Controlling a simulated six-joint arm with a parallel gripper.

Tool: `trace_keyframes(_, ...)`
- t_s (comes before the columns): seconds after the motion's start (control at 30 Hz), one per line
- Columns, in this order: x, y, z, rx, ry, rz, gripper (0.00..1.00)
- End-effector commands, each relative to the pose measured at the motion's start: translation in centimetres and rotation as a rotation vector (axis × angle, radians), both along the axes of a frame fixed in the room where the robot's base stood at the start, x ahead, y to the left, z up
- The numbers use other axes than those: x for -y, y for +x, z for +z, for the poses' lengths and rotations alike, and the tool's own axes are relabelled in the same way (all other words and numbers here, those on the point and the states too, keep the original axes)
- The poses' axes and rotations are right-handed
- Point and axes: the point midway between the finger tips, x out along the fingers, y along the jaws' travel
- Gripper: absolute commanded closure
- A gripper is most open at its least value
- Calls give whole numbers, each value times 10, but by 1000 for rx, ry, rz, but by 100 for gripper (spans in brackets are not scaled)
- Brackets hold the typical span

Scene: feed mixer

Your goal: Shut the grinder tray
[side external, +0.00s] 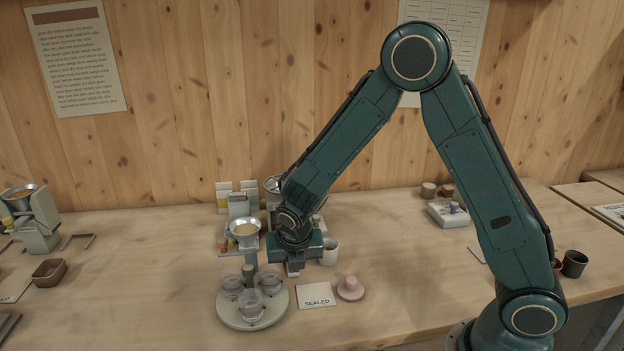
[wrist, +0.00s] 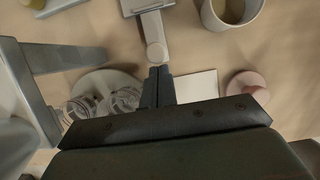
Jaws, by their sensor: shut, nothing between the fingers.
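In the side view a grey grinder with a metal funnel (side external: 245,228) stands left of my gripper (side external: 294,270), partly hidden by my arm. In the wrist view a pale grey piece with a flat plate and a rounded end (wrist: 155,38) reaches toward my fingertips; it looks like the grinder tray with its handle. My gripper (wrist: 160,73) is shut and empty, its tips close to that rounded end. I cannot tell whether they touch. How far the tray is out is hidden in the side view.
A round turntable (side external: 274,316) with glass jars stands in front. A SEALED card (side external: 316,296), a pink-topped saucer (side external: 350,288) and a white mug (side external: 329,252) are to the right. A grey frame (wrist: 70,58) is at left in the wrist view.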

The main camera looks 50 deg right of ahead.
Motion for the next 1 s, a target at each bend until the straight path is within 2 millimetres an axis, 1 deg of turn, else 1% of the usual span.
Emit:
trace_keyframes(0.03,7,7,0,3,0,-5,100)
trace_keyframes(0.3,44,43,0,3,0,-6,100)
trace_keyframes(0.43,59,57,0,2,0,-4,100)
trace_keyframes(0.6,67,65,0,2,0,-1,100)
trace_keyframes(1.0,69,68,2,11,-6,-5,100)
